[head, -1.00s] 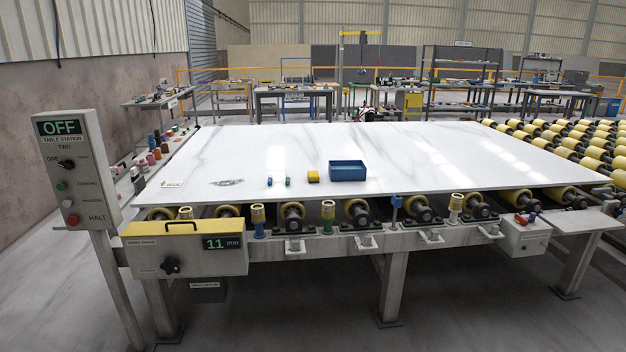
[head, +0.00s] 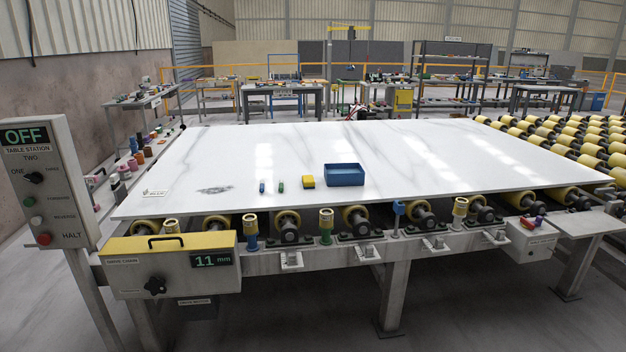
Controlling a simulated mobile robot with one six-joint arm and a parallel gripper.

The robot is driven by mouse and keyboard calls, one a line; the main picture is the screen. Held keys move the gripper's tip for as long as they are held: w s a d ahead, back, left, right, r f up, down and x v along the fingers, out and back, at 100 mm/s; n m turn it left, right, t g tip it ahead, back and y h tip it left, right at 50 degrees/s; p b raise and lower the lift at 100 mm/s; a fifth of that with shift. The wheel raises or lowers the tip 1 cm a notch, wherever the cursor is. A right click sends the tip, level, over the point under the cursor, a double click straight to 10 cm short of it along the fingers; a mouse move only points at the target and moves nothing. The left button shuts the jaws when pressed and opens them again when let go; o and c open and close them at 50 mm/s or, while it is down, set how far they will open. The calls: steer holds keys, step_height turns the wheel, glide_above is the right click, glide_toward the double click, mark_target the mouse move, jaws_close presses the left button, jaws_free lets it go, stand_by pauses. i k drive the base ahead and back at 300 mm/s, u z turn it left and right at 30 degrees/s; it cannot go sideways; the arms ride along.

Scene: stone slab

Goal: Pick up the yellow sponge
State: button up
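The yellow sponge (head: 308,182) is a small yellow block lying on the white stone slab (head: 420,150), near the slab's front edge. It sits just left of an open blue box (head: 345,176), with a narrow gap between them. My gripper and arm do not show in the head view.
A small blue item (head: 262,187) and a small green item (head: 281,184) stand left of the sponge. A control post (head: 45,180) reading OFF stands at the front left. Rollers, posts and a yellow-topped gauge box (head: 170,265) line the front below the slab. Much of the slab is clear.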

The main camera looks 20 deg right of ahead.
mark_target(308, 181)
steer(key=z, duration=0.15)
steer(key=i, duration=1.3)
steer(key=u, duration=0.3)
